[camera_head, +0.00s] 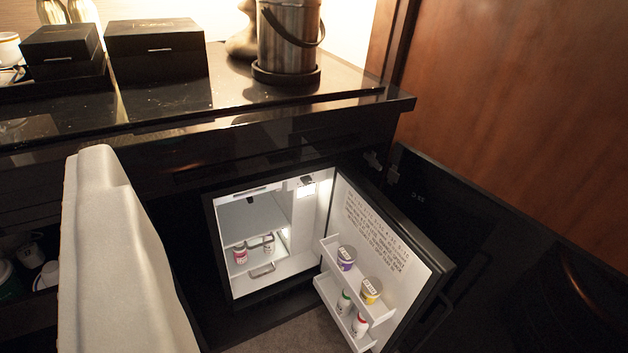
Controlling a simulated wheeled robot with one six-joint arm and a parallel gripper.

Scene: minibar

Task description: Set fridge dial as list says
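The small fridge (207,235) stands open under the counter, its door (420,270) swung out to the right. A white list (372,238) with printed lines is on the inside of the door; its text is too small to read. A lit housing (305,187) with a dark part on it sits at the fridge's upper right inside; I cannot tell whether this is the dial. My gripper does not show in this view. A large pale shape covers the left side and hides part of the cabinet.
Door shelves hold a purple tub (346,257), a yellow tub (370,291) and small bottles (360,324). A pink-labelled jar (240,253) stands inside the fridge. The dark counter edge (300,108) overhangs above, with black boxes (155,55) and an ice bucket (288,40) on top.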

